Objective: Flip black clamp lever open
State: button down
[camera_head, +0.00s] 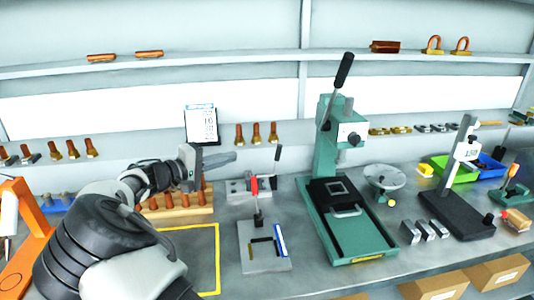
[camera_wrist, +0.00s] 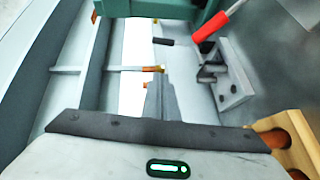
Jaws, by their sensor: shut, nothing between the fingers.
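A black-tipped lever (camera_head: 277,154) stands upright on a thin rod at the back of the bench in the head view. Near it, a red-handled clamp lever (camera_head: 254,186) rises by a low grey block (camera_head: 235,188). My gripper (camera_head: 234,157) is shut and empty, left of the black-tipped lever and apart from it. In the wrist view my shut fingers (camera_wrist: 163,88) point up the picture. A small black grip (camera_wrist: 163,42) lies beyond them, and a red handle (camera_wrist: 214,27) with its grey clamp base (camera_wrist: 232,78) is to the right. The black lever's pivot is unclear.
A grey fixture plate (camera_head: 262,262) lies in front, and a green press (camera_head: 345,215) stands to the right. A wooden rack (camera_head: 180,216) with copper pegs is below my gripper. A white display (camera_head: 201,124) stands behind. The yellow-outlined area (camera_head: 205,262) has bare bench.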

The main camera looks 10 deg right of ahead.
send_near(277, 151)
jog(key=w+d+f, duration=0.2)
jog(key=w+d, duration=0.2)
jog(key=w, duration=0.1)
jog(key=shift+d+r, duration=0.2)
jog(key=shift+r, duration=0.05)
dwell(0.6)
jog(key=shift+s+d+r+m+g+y, duration=0.15)
jog(key=shift+d+m+g+y, duration=0.2)
jog(key=shift+d+y, duration=0.3)
jog(key=shift+w+d+r+m+g+y, duration=0.15)
jog(key=shift+d+m+y, duration=0.35)
jog(key=shift+d, duration=0.25)
jog(key=d+y, duration=0.1)
jog(key=d+f+m+y, duration=0.1)
jog(key=d+y, duration=0.1)
jog(key=d+m+g+y, duration=0.1)
jog(key=d+y, duration=0.1)
jog(key=shift+d+f+b, duration=0.2)
jog(key=shift+f+b, duration=0.2)
